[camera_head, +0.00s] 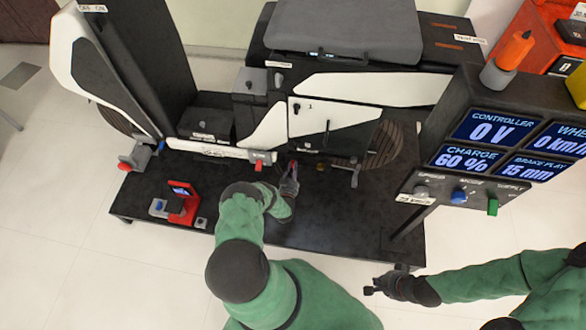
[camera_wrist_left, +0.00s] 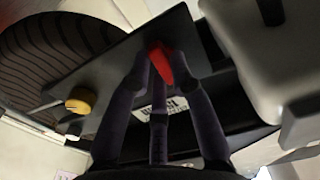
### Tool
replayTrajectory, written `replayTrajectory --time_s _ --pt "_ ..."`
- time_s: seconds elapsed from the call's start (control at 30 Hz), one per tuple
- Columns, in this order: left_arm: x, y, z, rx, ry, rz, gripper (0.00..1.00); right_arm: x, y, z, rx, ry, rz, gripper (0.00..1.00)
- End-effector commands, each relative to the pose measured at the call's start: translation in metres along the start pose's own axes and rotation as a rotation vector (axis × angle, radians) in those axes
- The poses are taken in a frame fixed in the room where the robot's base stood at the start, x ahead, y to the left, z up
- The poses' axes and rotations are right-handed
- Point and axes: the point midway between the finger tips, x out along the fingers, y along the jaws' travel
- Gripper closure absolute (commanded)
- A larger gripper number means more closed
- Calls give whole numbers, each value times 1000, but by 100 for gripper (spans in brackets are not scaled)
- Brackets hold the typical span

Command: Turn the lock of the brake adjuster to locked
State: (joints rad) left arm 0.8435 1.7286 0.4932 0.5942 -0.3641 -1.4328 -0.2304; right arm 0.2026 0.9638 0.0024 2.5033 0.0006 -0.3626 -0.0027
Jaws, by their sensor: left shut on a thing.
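My left gripper (camera_wrist_left: 160,75) is shut on a small red lever (camera_wrist_left: 164,64) in the left wrist view. The lever sticks out of a dark plate, and its lower part is hidden between the fingers. A white label (camera_wrist_left: 178,104) behind the fingers is partly covered and cannot be read. In the head view my left gripper (camera_head: 289,178) is at the lower edge of the scooter body. I cannot tell whether the lever stands at locked. My right gripper (camera_head: 378,286) is empty, low at the right beyond the bench edge; its opening is unclear.
A yellow knob (camera_wrist_left: 81,100) and a tyre (camera_wrist_left: 45,60) are left of the lever. Another red part (camera_head: 258,166) is left of my left gripper. A red device (camera_head: 184,204) stands on the black bench (camera_head: 330,220). A display panel (camera_head: 500,150) stands at the right.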

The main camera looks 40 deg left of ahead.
Motion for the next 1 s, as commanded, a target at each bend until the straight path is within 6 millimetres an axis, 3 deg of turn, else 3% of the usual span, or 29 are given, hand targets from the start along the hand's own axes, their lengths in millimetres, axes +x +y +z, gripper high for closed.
replayTrajectory --time_s 0.63,0.67,0.73,1.0 --pt "-1 0 1 -54 -3 0 100 0 0 0 0 0 0 100" --pt "-1 0 1 -54 -4 0 75 0 0 0 0 0 0 100" --pt "-1 0 1 -54 -3 0 55 0 0 0 0 0 0 100" --pt "0 0 0 -52 -1 0 54 0 0 0 0 0 0 100"
